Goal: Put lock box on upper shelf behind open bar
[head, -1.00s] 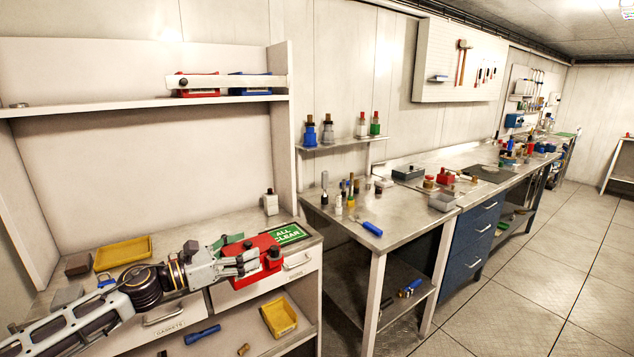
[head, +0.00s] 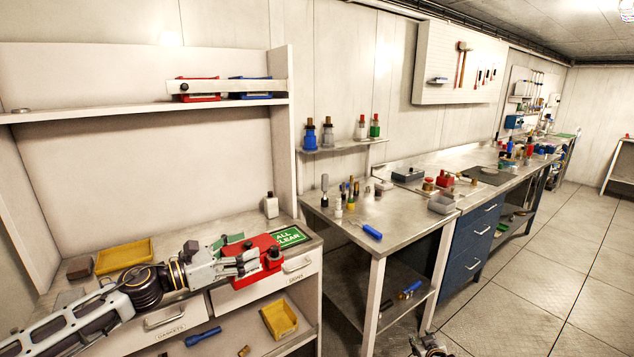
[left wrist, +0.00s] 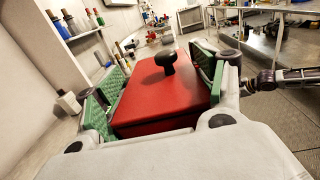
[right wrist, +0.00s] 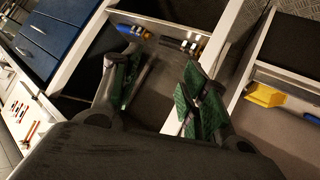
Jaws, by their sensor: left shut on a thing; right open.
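The red lock box (head: 268,247) with a dark round knob is at the front right of the left bench top. My left gripper (head: 246,263) is shut on it. In the left wrist view the lock box (left wrist: 165,100) sits between the two green finger pads, knob upward. I cannot tell whether it touches the bench. The upper shelf (head: 130,109) is above, with a white bar (head: 225,87) across its right part. A red box (head: 198,97) and a blue box (head: 250,95) stand behind this bar. My right gripper (right wrist: 160,90) is open and empty, low by the middle bench.
A yellow tray (head: 123,255), a white bottle (head: 270,205) and a green ALL CLEAR sign (head: 291,237) are on the left bench. The shelf's right upright (head: 283,150) stands beside the bar. The shelf's left part is mostly free. The middle bench (head: 400,238) holds several small tools.

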